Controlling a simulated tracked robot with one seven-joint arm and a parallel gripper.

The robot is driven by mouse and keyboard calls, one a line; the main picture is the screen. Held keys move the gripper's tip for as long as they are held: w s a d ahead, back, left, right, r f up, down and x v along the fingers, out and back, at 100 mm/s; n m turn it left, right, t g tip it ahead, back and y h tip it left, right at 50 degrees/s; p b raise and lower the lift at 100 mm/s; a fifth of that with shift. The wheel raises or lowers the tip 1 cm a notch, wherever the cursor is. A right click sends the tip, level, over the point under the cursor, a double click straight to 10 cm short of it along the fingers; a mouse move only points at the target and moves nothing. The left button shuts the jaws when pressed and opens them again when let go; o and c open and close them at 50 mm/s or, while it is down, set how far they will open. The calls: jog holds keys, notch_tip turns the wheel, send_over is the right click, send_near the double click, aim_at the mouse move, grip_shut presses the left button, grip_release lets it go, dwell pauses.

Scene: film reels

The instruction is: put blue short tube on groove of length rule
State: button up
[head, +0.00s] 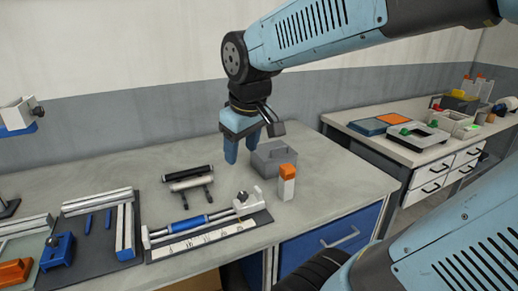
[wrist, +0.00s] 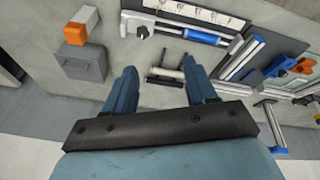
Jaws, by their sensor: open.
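The length rule (head: 207,238) lies on the bench, a dark base with a white marked strip along its front. It also shows at the top of the wrist view (wrist: 206,16). A blue tube (head: 189,223), also in the wrist view (wrist: 194,38), lies in line with a grey rod and silver end pieces behind the strip. I cannot tell whether it rests in a groove. My gripper (head: 241,152) is open and empty, raised above the bench behind the rule. In the wrist view its fingers (wrist: 157,71) are apart, with a small rack between and beyond them.
A rack (head: 188,180) with a black and a pale bar stands behind the rule. A grey box (head: 272,158) and an orange-topped white block (head: 287,182) stand right of it. A dark tray (head: 98,240) with two thin blue pieces lies left. Bare bench surrounds the rack.

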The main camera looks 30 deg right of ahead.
jog(key=s+m, duration=0.1)
jog(key=s+d+r+m+t, duration=0.1)
jog(key=s, duration=0.1)
jog(key=s+m+t, duration=0.1)
jog(key=s+m, duration=0.1)
jog(key=shift+s+d+r, duration=0.2)
jog(key=shift+r, duration=0.05)
dwell(2.9)
jog(key=shift+c, duration=0.5)
